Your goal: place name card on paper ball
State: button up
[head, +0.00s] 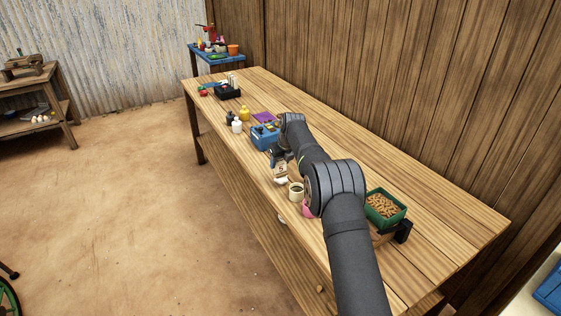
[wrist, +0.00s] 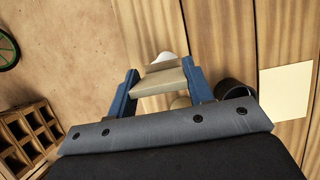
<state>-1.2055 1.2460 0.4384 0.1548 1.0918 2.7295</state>
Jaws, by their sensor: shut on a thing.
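The name card (head: 281,170) is a small pale card with a dark mark, held above the table near its front edge. In the wrist view the beige, folded-looking card (wrist: 160,80) sits between the two blue fingers of my gripper (wrist: 160,86), which is shut on it. A small whitish lump (head: 281,181), perhaps the paper ball, shows just under the card. In the wrist view a white rounded thing (wrist: 165,57) shows past the card's far edge, and another pale shape lies below it. I cannot tell whether the card touches either.
A cream cup (head: 296,191) with dark contents stands close by on the right. A blue box (head: 263,137) stands behind the card. A green tray (head: 386,206) of brown pieces is at the right. In the wrist view a pale square (wrist: 286,91) lies on the table.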

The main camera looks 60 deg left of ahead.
jog(key=o, duration=1)
jog(key=v, duration=1.2)
jog(key=shift+a+r, duration=0.1)
